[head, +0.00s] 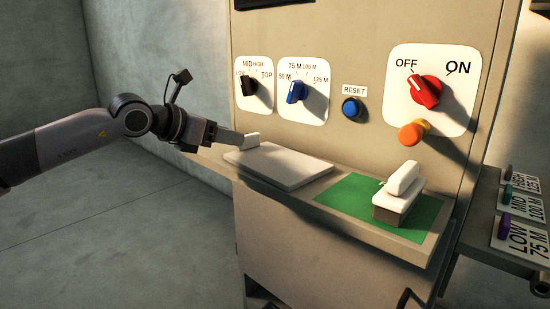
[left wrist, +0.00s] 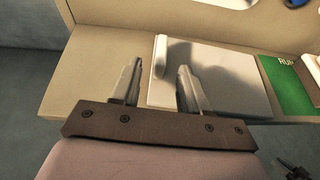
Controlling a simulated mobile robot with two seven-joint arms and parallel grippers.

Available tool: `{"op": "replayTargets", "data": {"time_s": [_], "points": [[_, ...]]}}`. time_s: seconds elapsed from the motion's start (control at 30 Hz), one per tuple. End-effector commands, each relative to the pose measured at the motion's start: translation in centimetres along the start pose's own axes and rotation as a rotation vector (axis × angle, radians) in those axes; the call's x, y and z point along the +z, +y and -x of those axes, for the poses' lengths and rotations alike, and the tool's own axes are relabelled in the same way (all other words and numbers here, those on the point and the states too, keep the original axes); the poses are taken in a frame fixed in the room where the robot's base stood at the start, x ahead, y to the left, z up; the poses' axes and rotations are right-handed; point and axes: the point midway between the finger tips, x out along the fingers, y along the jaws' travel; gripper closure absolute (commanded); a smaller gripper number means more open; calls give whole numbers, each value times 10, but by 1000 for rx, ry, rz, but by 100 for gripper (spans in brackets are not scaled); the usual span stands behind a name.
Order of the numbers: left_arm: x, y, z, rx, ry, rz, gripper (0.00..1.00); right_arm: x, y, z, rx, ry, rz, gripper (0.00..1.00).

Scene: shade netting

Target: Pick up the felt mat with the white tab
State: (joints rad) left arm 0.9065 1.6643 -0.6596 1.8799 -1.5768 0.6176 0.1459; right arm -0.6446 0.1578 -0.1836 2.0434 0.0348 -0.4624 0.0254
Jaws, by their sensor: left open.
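The felt mat (head: 285,168) is a flat, pale rectangle lying on the ledge of the machine. Its upright white tab (head: 251,141) stands at its left end. The mat also shows in the left wrist view (left wrist: 228,90), with the tab (left wrist: 160,57) along its left edge. My left gripper (head: 238,139) is open at the tab, with a finger partly in front of it in the head view. In the left wrist view the tab appears between the two fingertips (left wrist: 160,66). I cannot tell whether they touch it. My right gripper is not in view.
A white-topped block (head: 398,192) stands on a green patch (head: 345,196) right of the mat. Above are black, blue and red knobs (head: 424,92), a blue reset button (head: 351,109) and an orange knob (head: 411,133). A side shelf (head: 515,205) holds labelled cards. The ledge left of the mat is bare.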

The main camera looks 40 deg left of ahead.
Motion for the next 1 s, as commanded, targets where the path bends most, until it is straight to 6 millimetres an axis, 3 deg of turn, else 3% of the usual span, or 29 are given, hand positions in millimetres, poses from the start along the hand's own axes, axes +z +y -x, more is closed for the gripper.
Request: {"op": "replayTargets", "data": {"time_s": [0.4,0.77,0.87,0.9,0.93,1.0], "points": [[2,-1,-43,-2,-2,3,55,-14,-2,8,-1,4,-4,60],[0,-1,-50,-1,0,1,55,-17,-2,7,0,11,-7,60],[0,-1,-50,-1,0,1,81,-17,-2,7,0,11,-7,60],[0,-1,-50,-1,0,1,94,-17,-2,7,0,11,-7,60],[0,-1,-50,-1,0,1,100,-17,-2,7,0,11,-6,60],[0,-1,-50,-1,0,1,100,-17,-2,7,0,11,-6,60]]}}
